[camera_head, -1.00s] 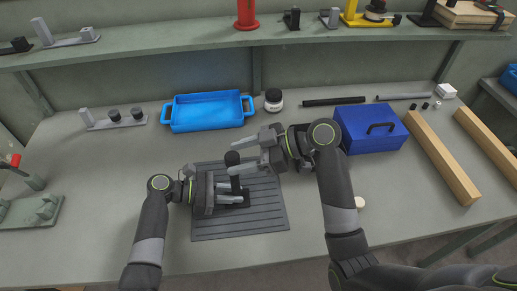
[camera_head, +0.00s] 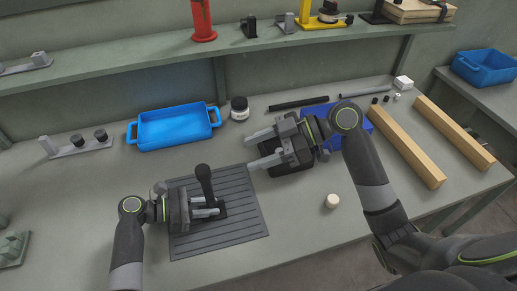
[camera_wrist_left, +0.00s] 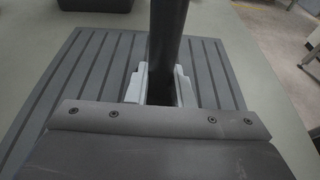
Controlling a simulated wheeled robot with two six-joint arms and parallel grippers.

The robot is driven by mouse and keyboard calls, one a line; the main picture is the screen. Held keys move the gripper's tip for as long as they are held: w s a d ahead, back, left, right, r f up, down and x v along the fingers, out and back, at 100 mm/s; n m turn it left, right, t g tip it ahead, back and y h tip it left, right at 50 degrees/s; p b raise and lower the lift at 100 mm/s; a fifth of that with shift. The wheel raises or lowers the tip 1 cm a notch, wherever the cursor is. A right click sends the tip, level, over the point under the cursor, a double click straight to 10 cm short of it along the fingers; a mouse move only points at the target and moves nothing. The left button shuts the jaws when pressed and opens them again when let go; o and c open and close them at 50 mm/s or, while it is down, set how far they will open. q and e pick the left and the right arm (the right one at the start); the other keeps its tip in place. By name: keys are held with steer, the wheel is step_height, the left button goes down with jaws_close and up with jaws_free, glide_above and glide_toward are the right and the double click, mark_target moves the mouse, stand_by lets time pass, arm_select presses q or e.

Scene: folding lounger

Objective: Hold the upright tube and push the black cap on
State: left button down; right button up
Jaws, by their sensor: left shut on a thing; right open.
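The dark tube (camera_head: 207,190) stands roughly upright on the grey ribbed mat (camera_head: 240,222), its foot in a dark base. The wider black cap (camera_head: 203,172) sits on its top end; how deep it sits I cannot tell. My left gripper (camera_head: 212,207) is shut on the tube low down, coming from the left. In the left wrist view the tube (camera_wrist_left: 167,35) rises between the fingers (camera_wrist_left: 160,88); its top is out of frame. My right gripper (camera_head: 254,152) is open and empty, to the right of the tube and clear of it.
A blue tray (camera_head: 175,130) and a white jar with a dark lid (camera_head: 239,108) stand behind the mat. A blue box (camera_head: 315,112) is partly hidden behind my right gripper. Two wooden beams (camera_head: 400,145) lie at right. A small pale disc (camera_head: 332,201) lies on open bench.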

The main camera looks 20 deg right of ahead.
stand_by(0.4)
arm_select(q)
steer(key=c, duration=1.2)
jaws_free()
steer(key=shift+a, duration=0.1)
steer(key=shift+b+v, duration=0.35)
steer(key=shift+v, duration=4.05)
